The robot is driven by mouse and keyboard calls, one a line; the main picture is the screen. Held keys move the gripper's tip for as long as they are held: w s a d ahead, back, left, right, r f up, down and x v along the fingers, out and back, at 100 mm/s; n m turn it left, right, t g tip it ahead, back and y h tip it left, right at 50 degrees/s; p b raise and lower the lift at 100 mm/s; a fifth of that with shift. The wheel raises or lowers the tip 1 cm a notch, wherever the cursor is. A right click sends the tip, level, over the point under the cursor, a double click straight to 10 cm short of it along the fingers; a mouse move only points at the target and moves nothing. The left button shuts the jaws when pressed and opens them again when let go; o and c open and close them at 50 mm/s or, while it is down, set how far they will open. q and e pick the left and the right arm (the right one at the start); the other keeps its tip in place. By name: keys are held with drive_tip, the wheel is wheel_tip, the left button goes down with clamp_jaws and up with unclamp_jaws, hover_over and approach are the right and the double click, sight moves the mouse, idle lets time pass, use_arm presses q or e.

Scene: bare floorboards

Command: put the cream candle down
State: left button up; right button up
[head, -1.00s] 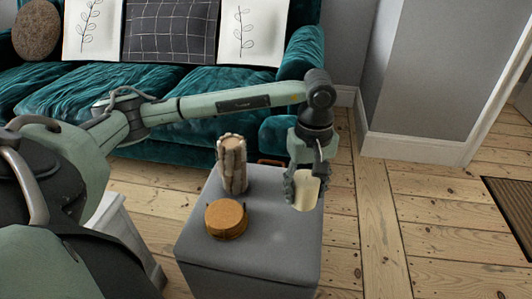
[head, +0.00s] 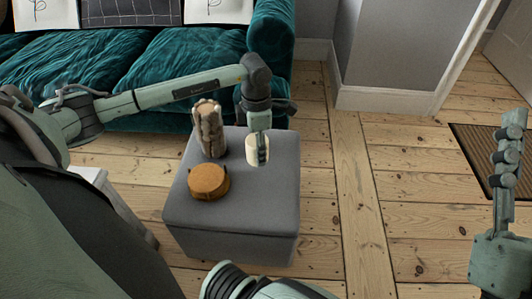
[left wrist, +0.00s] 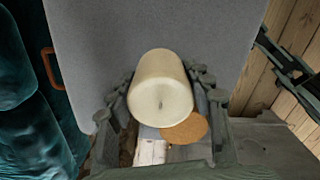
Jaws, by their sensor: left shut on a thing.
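My left gripper (head: 261,153) is shut on the cream candle (head: 253,150), a short pale cylinder. The candle is upright over the right part of the grey ottoman's top (head: 245,205); I cannot tell whether its base touches. In the left wrist view the candle (left wrist: 161,82) sits between the two fingers, with its round top and wick facing the camera. My right gripper (head: 509,140) is raised at the right of the head view, over the floor and away from the ottoman; its finger opening is hard to read.
On the ottoman, left of the candle, stand a tall wood-bark-like cylinder (head: 210,130) and a low round orange-brown thing (head: 209,182). The ottoman's front top is clear. A teal sofa (head: 180,60) is behind it. A dark mat (head: 475,150) lies on the floorboards at right.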

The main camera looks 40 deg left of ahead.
use_arm(q)
drive_tip(key=w+f, duration=0.1)
drive_tip(key=w+d+f, duration=0.1)
drive_tip(key=shift+w+d, duration=0.2)
drive_tip(key=shift+w, duration=0.2)
wheel_tip(320, 180, down, 3)
drive_tip(key=shift+f+b, duration=0.1)
drive_tip(key=shift+b, duration=0.4)
drive_tip(key=shift+f, duration=0.35)
use_arm(e)
drive_tip(key=shift+s+d+r+t, duration=0.3)
drive_tip(key=shift+s+r+t, duration=0.1)
drive_tip(key=shift+r+t, duration=0.15)
drive_tip(key=shift+s+d+r+t, duration=0.25)
drive_tip(key=shift+s+r+t, duration=0.15)
drive_tip(key=shift+r+t, duration=0.15)
use_arm(q)
drive_tip(key=o, duration=1.3)
drive_tip(key=shift+f, duration=0.1)
use_arm(e)
drive_tip(key=shift+s+r, duration=0.1)
drive_tip(key=shift+s, duration=0.05)
